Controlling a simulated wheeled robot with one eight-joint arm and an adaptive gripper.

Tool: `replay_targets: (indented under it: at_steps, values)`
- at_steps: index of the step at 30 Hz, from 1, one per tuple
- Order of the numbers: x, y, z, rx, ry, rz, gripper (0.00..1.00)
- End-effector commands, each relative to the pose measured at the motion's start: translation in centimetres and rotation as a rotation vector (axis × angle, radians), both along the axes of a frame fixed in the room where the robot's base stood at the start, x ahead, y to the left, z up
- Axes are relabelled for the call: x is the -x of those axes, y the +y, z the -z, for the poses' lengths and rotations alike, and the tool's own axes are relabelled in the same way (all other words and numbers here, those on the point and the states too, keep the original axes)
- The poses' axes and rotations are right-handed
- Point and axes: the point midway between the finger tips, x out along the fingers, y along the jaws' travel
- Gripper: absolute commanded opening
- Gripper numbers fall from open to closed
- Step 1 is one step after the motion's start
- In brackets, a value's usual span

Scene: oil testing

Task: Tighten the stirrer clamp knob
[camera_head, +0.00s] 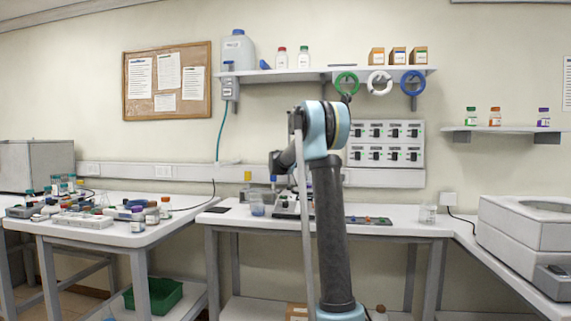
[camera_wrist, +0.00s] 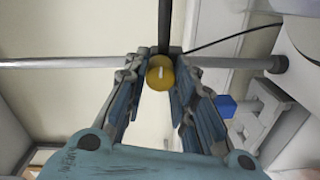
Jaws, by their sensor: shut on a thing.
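The stirrer clamp knob (camera_wrist: 154,78) is yellow and round with a pale mark on its face, in the upper middle of the wrist view. My gripper (camera_wrist: 160,80) has its fingers on either side of the knob and is shut on it. A grey horizontal rod (camera_wrist: 85,62) and a dark rod (camera_wrist: 165,25) meet behind the knob. In the head view a small yellow part (camera_head: 248,177) shows left of my arm; I cannot tell whether it is the same knob. My gripper is mostly hidden behind my arm there.
The left bench (camera_head: 150,236) is crowded with bottles. A large white machine (camera_head: 525,225) stands at the right. In the wrist view, a blue block (camera_wrist: 226,106) and a dark cable (camera_wrist: 235,38) are right of the fingers.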

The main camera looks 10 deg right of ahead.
Motion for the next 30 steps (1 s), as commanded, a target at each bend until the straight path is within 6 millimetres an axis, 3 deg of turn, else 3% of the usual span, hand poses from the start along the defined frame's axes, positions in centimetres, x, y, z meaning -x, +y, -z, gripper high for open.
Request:
replay_targets:
  at_steps: [3, 4, 6, 20, 30]
  values:
    - [0.1, 0.0, 0.2, -0.003, 0.000, 0.001, 0.01]
    - [0.1, 0.0, 0.2, -0.003, 0.000, 0.001, 0.29]
    - [0.0, 0.0, 0.2, -0.002, 0.001, 0.001, 0.45]
    - [0.6, 0.2, 0.0, 0.000, 0.000, 0.000, 0.46]
    - [5.4, 1.8, -0.1, 0.000, 0.001, -0.001, 0.46]
